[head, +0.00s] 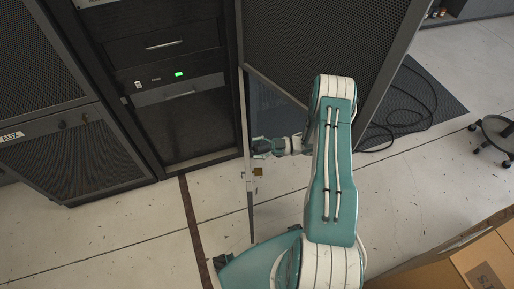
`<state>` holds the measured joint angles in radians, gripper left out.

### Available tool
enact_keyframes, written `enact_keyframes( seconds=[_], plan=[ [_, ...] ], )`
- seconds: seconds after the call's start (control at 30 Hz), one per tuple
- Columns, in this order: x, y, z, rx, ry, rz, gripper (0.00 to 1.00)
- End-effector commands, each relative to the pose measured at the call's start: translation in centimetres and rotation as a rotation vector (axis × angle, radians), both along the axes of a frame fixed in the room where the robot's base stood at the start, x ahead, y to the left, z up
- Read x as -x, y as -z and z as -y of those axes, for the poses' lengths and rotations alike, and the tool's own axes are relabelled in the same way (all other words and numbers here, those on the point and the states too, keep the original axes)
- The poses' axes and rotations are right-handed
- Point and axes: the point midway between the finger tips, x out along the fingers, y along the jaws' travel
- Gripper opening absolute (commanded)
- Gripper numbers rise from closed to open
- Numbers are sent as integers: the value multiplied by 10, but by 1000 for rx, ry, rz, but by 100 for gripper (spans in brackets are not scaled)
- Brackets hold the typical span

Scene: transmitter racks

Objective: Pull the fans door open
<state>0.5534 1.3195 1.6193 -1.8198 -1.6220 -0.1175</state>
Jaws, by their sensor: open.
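A tall rack door with dark mesh (325,45) stands swung out at the upper middle, and its narrow edge (248,205) faces me. A small brass-coloured latch (258,172) shows beside that edge. My gripper (258,147) is open at the door edge, just above the latch. I cannot tell whether its fingers touch the door. My arm hides part of the door's lower panel. The open rack bay (175,125) is to the left of the door.
Another mesh cabinet (75,150) stands at the left. Cardboard boxes (455,265) are at the lower right. A black cable (420,110) lies on a dark mat, and a wheeled chair base (495,130) is at the right edge. Floor is clear at lower left.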

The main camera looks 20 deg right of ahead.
Motion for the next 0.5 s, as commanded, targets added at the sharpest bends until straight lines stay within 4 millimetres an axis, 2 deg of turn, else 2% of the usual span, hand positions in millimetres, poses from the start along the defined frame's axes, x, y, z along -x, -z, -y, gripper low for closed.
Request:
enact_keyframes(
  seconds=[0.17, 0.5],
  plan=[
    [-1, -8, 0, 1, 0, 2, 75],
    [-1, -66, 1, 1, 0, 3, 75]
  ],
)
